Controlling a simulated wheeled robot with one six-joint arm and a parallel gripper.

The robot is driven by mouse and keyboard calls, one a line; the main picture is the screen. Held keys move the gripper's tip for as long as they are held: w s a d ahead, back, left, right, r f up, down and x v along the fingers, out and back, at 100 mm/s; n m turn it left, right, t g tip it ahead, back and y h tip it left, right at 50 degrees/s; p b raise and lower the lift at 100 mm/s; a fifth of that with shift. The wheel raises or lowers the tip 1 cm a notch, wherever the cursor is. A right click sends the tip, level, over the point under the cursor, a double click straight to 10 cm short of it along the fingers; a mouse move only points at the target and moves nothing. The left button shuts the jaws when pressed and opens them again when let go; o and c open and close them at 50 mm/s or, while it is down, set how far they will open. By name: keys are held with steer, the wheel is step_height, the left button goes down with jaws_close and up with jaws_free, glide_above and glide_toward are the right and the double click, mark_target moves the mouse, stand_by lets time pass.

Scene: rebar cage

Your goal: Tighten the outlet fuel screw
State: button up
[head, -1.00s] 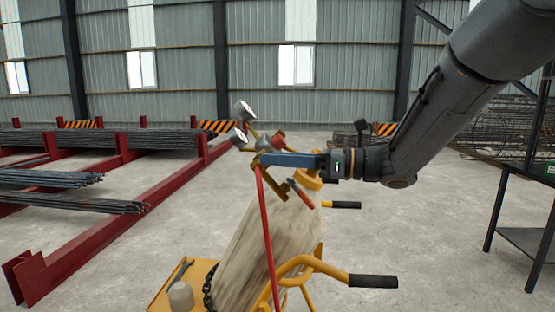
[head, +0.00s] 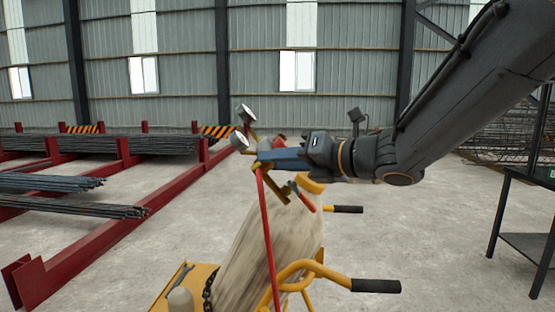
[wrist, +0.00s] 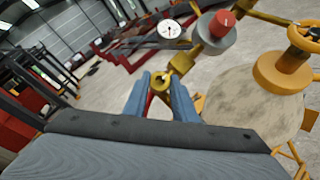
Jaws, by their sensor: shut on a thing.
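The outlet fuel screw (wrist: 160,82) is a brass fitting at the regulator's outlet, at the top of the red hose (head: 268,235). My gripper (head: 264,157) reaches in from the right in the head view, its blue fingers level at the fitting. In the wrist view, the two blue fingers lie on either side of the brass fitting and are shut on it. The regulator (wrist: 213,35) has a red knob and white-faced gauges (wrist: 169,29). The fingers hide part of the fitting in the head view.
The pale, worn gas cylinder (head: 262,245) leans on a yellow cart (head: 297,268) with black-gripped handles (head: 375,285). A red-handled tool (head: 304,198) is by the cylinder top. Red racks (head: 120,215) with rebar stand left; a dark table (head: 525,238) stands right.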

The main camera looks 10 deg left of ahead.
steer(key=m+h+p, duration=0.1)
steer(key=m+p, duration=0.1)
steer(key=m+t+h+p, duration=0.1)
steer(key=m+p, duration=0.1)
steer(key=shift+s+a+r+m+h, duration=0.2)
steer(key=shift+r+m+h, duration=0.1)
steer(key=shift+r+h, duration=0.1)
steer(key=shift+m+h+p, duration=0.7)
steer(key=shift+m+p, duration=0.2)
steer(key=shift+p, duration=0.3)
steer(key=shift+w+f, duration=0.1)
steer(key=o, duration=0.8)
steer(key=shift+c, duration=0.2)
steer(key=v, duration=0.7)
steer(key=shift+s+d, duration=0.25)
steer(key=shift+s, duration=0.05)
